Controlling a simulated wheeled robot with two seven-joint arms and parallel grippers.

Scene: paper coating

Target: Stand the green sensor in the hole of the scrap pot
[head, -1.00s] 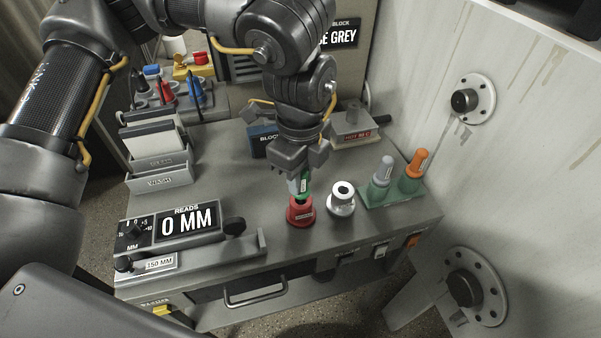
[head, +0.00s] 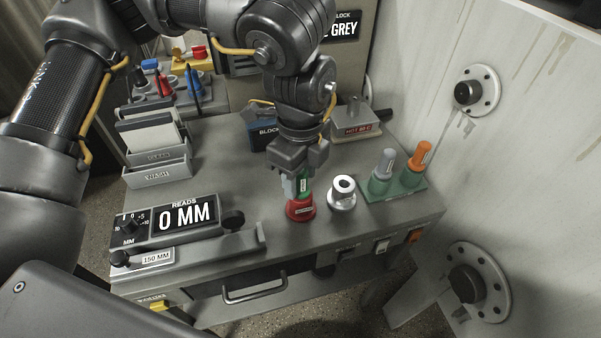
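The green sensor (head: 305,184), with a small white label, is upright in the fingers of my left gripper (head: 298,180). The gripper points down from above and looks shut on it. The red scrap pot (head: 300,209), with a pale label, stands directly below on the bench near its front edge. The sensor's lower end meets the top of the pot. The hole is hidden by the sensor and fingers, so I cannot tell how deep the sensor sits. My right gripper is not in view.
A white ring-shaped pot (head: 342,193) stands close to the right of the red pot. A green stand (head: 405,190) with a grey-topped and an orange-topped piece is further right. A gauge reading 0 MM (head: 184,216) is on the left. A hot block (head: 356,127) is behind.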

